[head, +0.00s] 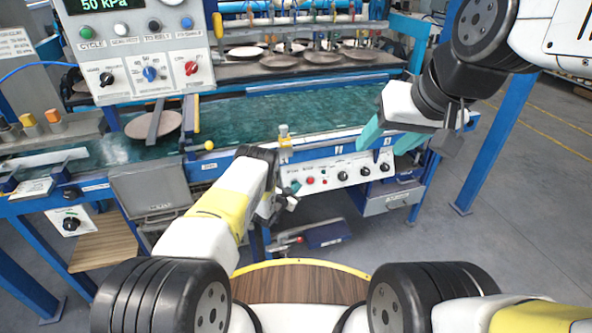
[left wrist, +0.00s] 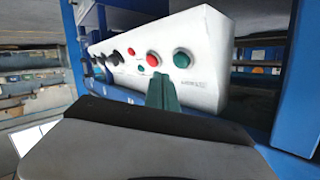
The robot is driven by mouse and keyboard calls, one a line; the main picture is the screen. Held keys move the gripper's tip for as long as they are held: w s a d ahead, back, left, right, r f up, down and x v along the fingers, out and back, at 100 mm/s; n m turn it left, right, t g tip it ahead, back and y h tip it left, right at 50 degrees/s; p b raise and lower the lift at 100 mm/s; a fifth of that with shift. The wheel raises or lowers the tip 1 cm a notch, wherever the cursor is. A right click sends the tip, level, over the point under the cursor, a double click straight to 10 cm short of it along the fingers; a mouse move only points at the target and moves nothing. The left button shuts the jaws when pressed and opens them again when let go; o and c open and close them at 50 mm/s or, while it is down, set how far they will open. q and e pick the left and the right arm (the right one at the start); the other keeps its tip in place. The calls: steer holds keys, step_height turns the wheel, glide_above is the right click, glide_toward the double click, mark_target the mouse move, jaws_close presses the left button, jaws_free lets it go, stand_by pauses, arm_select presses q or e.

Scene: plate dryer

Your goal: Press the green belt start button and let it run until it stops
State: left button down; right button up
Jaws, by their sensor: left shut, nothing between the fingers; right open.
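The white control box (head: 345,172) hangs on the front of the belt frame and also shows in the left wrist view (left wrist: 215,75). In the left wrist view it carries a green button (left wrist: 181,59), a red button (left wrist: 153,58) to its left and dark knobs further left. My left gripper (head: 295,187) is shut and empty at the box's left end. In the left wrist view its teal fingertips (left wrist: 163,80) are just below and between the two buttons; contact cannot be made out. The green belt (head: 300,108) lies behind. My right gripper (head: 388,138) is open and empty above the box's right side.
An upper panel (head: 150,50) has a green CYCLE button (head: 86,32), knobs and a display. A plate (head: 155,124) lies at the belt's left. Several plates sit on the rack behind. A yellow-rimmed wooden surface (head: 290,285) is in front of me. Open floor lies right.

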arm_select(q)
steer(key=shift+w+a+f, duration=0.25)
steer(key=shift+w+f, duration=0.15)
steer(key=shift+w, duration=0.3)
stand_by(1.6)
steer(key=shift+w+a+f, duration=0.1)
steer(key=shift+w+f, duration=0.1)
steer(key=shift+w, duration=0.1)
